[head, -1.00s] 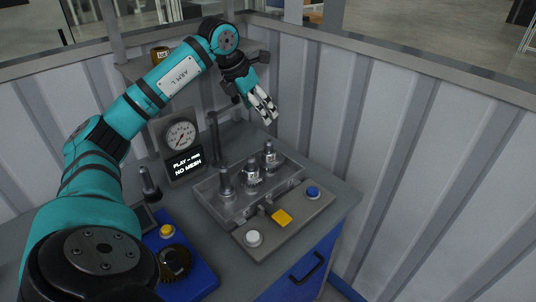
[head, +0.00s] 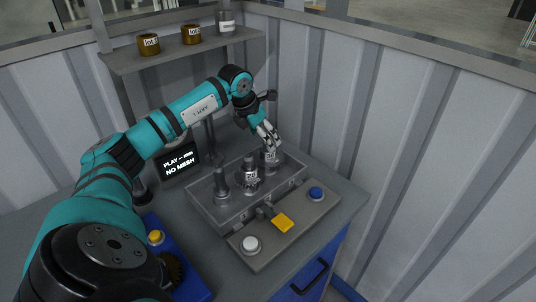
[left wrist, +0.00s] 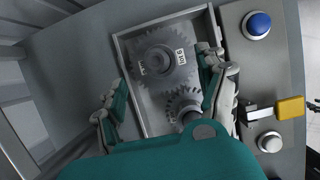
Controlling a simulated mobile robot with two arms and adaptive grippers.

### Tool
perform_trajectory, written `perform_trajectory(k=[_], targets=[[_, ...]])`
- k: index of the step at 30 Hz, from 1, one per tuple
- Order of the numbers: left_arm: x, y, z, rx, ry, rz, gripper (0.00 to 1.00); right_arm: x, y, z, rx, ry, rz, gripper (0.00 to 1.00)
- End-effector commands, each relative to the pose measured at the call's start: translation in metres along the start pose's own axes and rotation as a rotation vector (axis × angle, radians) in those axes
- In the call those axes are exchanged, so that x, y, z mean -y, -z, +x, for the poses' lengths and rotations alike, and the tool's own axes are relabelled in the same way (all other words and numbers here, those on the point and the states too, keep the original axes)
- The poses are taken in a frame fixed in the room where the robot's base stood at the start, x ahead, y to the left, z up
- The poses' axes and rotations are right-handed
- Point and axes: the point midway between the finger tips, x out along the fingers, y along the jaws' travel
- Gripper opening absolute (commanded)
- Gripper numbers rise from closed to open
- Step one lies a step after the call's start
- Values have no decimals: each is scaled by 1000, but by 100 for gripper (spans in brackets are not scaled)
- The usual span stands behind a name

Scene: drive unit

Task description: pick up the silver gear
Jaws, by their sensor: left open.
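Grey, silver-looking gears sit in the open clear-walled box (head: 205,211). In the left wrist view a large toothed gear (left wrist: 150,80) with white labels lies at the far end of the box, and a smaller gear (left wrist: 181,101) lies nearer. In the head view a toothed gear (head: 250,186) shows around the middle post; the parts at the far post are partly hidden by my gripper. My left gripper (head: 269,142) is open above the box's far end. In the left wrist view its fingers (left wrist: 160,95) are spread apart with nothing held between them. My right gripper is not in view.
A panel with a blue button (head: 316,194), yellow block (head: 283,222) and white button (head: 251,244) runs along the box's front. A display (head: 181,164) reads NO MESH. A dark gear (head: 174,270) lies on a blue tray. A shelf (head: 170,58) and ribbed walls enclose the bench.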

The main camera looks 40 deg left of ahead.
Motion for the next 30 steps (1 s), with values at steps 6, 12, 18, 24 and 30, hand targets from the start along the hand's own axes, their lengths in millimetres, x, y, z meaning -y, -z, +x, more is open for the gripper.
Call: perform_trajectory(k=[6, 12, 18, 24, 30], targets=[[0, 0, 16, -2, 0, 0, 74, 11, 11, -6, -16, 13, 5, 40], [1, 1, 40, -4, 3, -1, 74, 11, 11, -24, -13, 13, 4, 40], [0, 2, 64, -1, 0, -1, 74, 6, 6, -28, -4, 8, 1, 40], [0, 2, 67, -1, -1, 0, 74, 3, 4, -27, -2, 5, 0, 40], [-1, 2, 66, -1, -1, 0, 53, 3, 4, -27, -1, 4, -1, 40]])
